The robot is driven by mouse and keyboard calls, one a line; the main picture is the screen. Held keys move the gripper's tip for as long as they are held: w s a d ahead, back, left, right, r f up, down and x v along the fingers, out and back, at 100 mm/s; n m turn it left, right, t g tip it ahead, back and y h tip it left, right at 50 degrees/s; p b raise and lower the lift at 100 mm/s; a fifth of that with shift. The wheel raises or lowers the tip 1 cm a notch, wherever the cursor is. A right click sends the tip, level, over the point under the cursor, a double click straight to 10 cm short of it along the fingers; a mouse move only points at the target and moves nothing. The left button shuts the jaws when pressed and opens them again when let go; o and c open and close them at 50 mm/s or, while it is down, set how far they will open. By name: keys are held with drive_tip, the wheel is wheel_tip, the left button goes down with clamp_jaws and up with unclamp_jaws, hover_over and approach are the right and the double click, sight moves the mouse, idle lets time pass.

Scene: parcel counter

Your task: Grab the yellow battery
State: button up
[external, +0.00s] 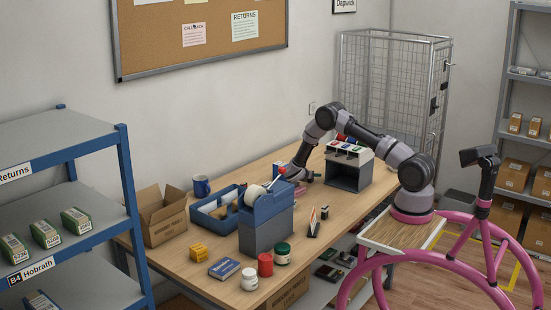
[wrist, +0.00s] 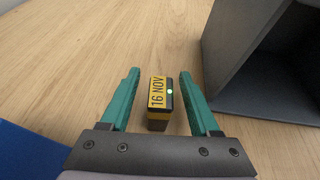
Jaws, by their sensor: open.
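A small yellow block with black sides (wrist: 158,92), marked "16 NOV", stands on the wooden counter in the wrist view; it appears to be the yellow battery. A small pale dot shows on its dark side. My gripper (wrist: 159,74) is open, with one teal finger on each side of the block and a visible gap on both sides. In the external view my gripper (external: 303,178) is low over the counter, behind the blue-grey dispenser. I cannot make out the block there.
A grey open-fronted box (external: 348,174) stands close to the right of my gripper; it also shows in the wrist view (wrist: 222,60). A blue edge (wrist: 28,152) lies at lower left. The blue tape dispenser (external: 266,225) and blue tray (external: 212,222) are nearby.

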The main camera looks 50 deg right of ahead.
drive_tip(key=shift+w+d+f, duration=0.1)
drive_tip(key=shift+d+f, duration=0.1)
drive_tip(key=shift+d, duration=0.25)
clamp_jaws()
drive_tip(key=shift+r, duration=0.15)
